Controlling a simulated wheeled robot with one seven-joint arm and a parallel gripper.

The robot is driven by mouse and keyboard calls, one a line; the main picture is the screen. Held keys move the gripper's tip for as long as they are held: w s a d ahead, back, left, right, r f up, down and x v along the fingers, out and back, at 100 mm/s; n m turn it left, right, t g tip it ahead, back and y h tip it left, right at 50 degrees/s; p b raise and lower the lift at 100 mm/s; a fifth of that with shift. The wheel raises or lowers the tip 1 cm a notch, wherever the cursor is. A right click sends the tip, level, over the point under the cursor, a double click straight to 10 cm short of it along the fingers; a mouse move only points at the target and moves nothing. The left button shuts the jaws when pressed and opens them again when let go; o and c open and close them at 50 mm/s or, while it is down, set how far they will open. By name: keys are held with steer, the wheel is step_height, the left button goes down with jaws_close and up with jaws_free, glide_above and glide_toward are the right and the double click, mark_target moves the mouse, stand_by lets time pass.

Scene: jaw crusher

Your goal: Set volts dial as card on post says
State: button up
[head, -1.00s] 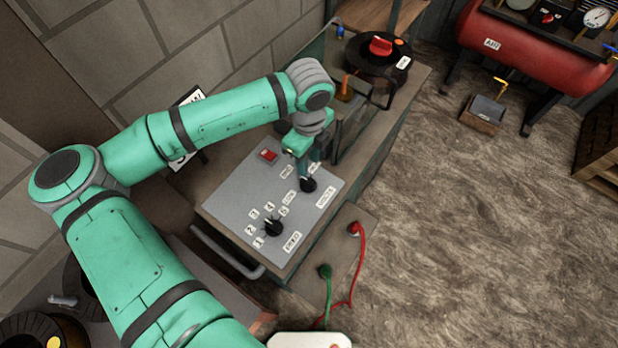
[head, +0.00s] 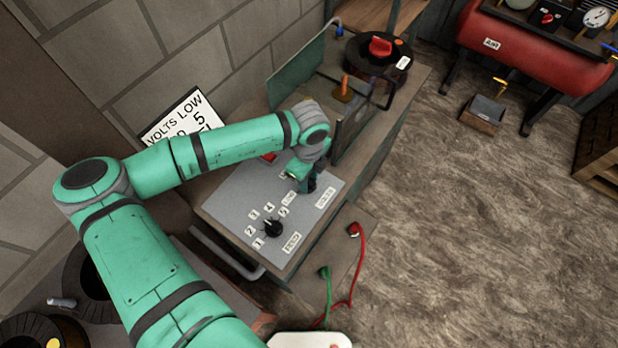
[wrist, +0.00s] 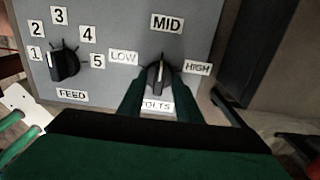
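The volts dial (wrist: 159,80) is a black knob on the grey panel (wrist: 205,40), with LOW, MID and HIGH labels around it. Its pointer looks turned up toward MID. My gripper (wrist: 160,88) has one finger on each side of the dial, with the fingers apart; firm contact does not show. In the head view my gripper (head: 308,182) is down at the panel and hides most of this dial. The white card (head: 184,115) at the wall reads VOLTS LOW, with a 5 on a lower line; my arm hides part of it.
The feed dial (wrist: 63,65), numbered 1 to 5, sits left of the volts dial. A red switch (head: 269,157) is at the panel's back, partly behind my arm. An upright frame (head: 345,130) stands close beyond my gripper. Red and green clamps (head: 354,230) lie in front.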

steer(key=shift+a, duration=0.15)
steer(key=shift+c, duration=0.3)
jaws_close()
steer(key=shift+a, duration=0.2)
steer(key=shift+s+d, duration=0.1)
steer(key=shift+d, duration=0.2)
steer(key=shift+d+n, duration=0.15)
steer(key=shift+n, duration=0.15)
steer(key=n, duration=0.2)
steer(key=shift+s+d+n, duration=0.15)
steer(key=shift+n, duration=0.25)
steer(key=n, duration=1)
steer(key=shift+w, duration=0.25)
steer(key=shift+n, duration=0.4)
